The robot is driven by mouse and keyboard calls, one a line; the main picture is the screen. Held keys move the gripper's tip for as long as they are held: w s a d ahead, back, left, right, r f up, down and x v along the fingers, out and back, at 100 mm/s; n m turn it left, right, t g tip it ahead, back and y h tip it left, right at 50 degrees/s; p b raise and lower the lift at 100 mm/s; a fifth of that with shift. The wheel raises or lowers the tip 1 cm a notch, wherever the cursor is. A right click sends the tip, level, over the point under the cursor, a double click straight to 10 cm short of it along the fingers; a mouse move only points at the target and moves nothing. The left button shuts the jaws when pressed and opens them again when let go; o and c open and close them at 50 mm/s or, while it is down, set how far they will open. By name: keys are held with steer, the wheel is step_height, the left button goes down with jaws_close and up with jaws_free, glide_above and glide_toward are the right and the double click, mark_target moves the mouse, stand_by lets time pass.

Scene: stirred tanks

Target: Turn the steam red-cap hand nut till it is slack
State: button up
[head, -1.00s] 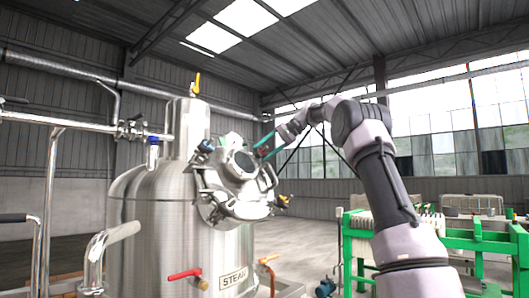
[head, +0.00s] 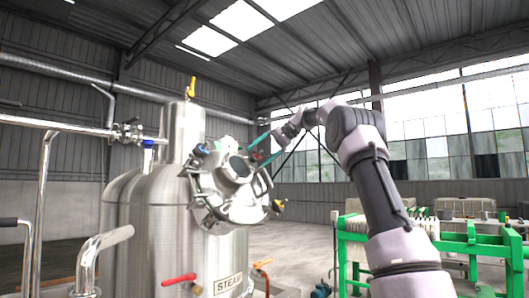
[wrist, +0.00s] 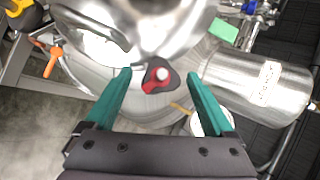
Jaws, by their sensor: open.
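The steel tank (head: 170,215) carries a STEAM plate (head: 229,284) low on its front. Its round clamped lid (head: 233,172) faces me, with hand nuts around the rim. The red-cap hand nut (wrist: 156,78), red and black with a pale stud end, shows in the wrist view near the lid edge. My gripper (wrist: 159,75) is open, with one teal finger on each side of the nut and a visible gap to both. In the head view my gripper (head: 262,149) is at the lid's upper right, where the nut is small.
A blue-cap nut (head: 201,150) and a yellow-cap nut (head: 278,206) sit elsewhere on the lid rim. A red-handled valve (head: 179,279) projects below. Pipes (head: 40,210) run left of the tank. A green frame (head: 470,245) stands at right. The floor between is clear.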

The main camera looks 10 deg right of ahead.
steer(key=v, duration=1)
steer(key=shift+d, duration=0.25)
steer(key=shift+s+r, duration=0.1)
